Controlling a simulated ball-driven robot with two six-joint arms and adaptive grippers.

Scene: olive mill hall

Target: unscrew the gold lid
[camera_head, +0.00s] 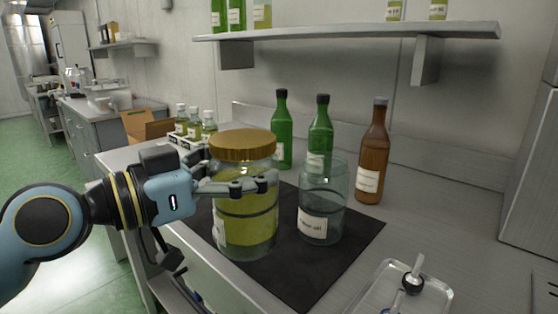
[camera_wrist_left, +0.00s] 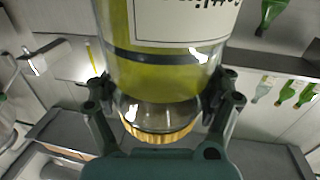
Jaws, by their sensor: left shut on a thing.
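A large glass jar (camera_head: 246,215) of yellow-green oil stands upright on a black mat (camera_head: 315,271). Its gold lid (camera_head: 243,144) sits on top of the jar. My left gripper (camera_head: 262,182) is shut on the jar just below the lid, coming from the left. In the left wrist view, the jar (camera_wrist_left: 165,75) is between the two fingers, and the gold lid (camera_wrist_left: 162,135) shows close to the palm, beyond the fingers' grip. The jar's far side is hidden. My right gripper is not in view.
An empty labelled glass jar (camera_head: 322,205) stands close on the right. Green bottles (camera_head: 320,135) and a brown bottle (camera_head: 372,155) stand behind. Small bottles (camera_head: 194,124) are at the back left. A clear tray (camera_head: 398,285) lies front right. A shelf (camera_head: 345,32) hangs above.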

